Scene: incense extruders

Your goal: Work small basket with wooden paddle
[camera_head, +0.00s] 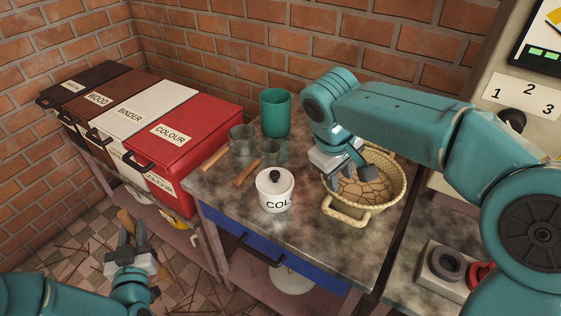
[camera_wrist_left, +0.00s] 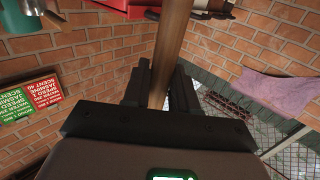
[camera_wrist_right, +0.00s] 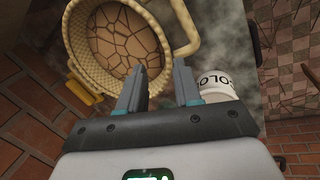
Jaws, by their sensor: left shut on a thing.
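The small woven basket (camera_head: 396,190) stands on the stone-topped table with a cracked brown mass (camera_head: 365,190) inside. It also shows in the right wrist view (camera_wrist_right: 76,42), one loop handle near the fingers. My right gripper (camera_head: 350,166) is over the basket's near left side; in the right wrist view its fingers (camera_wrist_right: 160,68) are apart with nothing between them. My left gripper (camera_head: 130,234) is low at the left, off the table, shut on a wooden shaft, seemingly the paddle (camera_head: 124,218). The shaft runs between its fingers in the left wrist view (camera_wrist_left: 170,45); its far end is cut off.
A white lidded pot (camera_head: 275,190) stands left of the basket. Metal cups (camera_head: 241,138) with wooden handles and a teal container (camera_head: 275,112) are behind it. Labelled bins, including a red one (camera_head: 185,145), line the left. A panel (camera_head: 520,95) stands at the right.

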